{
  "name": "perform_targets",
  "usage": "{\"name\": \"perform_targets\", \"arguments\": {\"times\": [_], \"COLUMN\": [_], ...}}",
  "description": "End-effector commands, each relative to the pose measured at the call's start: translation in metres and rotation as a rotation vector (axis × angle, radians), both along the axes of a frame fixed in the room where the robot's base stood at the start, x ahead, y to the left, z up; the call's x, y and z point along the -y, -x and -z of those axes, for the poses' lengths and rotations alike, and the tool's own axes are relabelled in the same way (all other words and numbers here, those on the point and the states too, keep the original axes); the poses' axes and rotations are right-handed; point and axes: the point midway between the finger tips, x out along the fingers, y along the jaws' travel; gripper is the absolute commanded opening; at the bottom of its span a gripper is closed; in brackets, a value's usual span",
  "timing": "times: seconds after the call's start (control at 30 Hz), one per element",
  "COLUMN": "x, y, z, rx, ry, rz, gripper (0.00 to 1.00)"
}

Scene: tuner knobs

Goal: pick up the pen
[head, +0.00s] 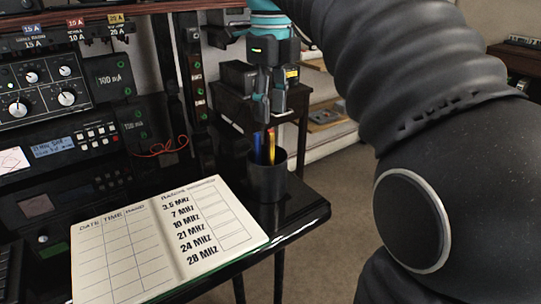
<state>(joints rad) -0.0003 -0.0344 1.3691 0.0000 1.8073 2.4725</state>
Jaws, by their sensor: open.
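A dark round cup (267,180) stands near the right edge of the black desk. Several slim pens stand upright in it, with a blue pen (271,146) and a yellow-orange pen (258,148) showing above the rim. I cannot tell which one is the task's pen. My gripper (268,106) points down just above the cup, with its fingers open over the pen tops. The fingertips look close to the pens; I cannot tell whether they touch. The pens' lower parts are hidden inside the cup.
An open logbook (165,240) lies on the desk (297,214), left of and nearer than the cup. Radio equipment with knobs (45,92) fills the left side. A small dark side table (290,100) stands behind. Carpeted floor is clear right of the desk.

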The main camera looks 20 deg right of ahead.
Motion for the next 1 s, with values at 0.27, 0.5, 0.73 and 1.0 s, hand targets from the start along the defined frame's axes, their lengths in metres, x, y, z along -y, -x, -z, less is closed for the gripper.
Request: {"name": "perform_targets", "arguments": {"times": [0.27,0.5,0.73,1.0], "x": [0.000,0.000,0.000,0.000], "y": [0.001,0.000,0.000,0.000], "z": [0.019,0.052,0.069,0.069], "rx": [0.000,-0.004,-0.003,-0.001], "ry": [0.000,0.000,0.000,0.000], "rz": [-0.001,-0.001,-0.001,-0.001], "gripper": [0.43,0.43,0.43,0.29]}}
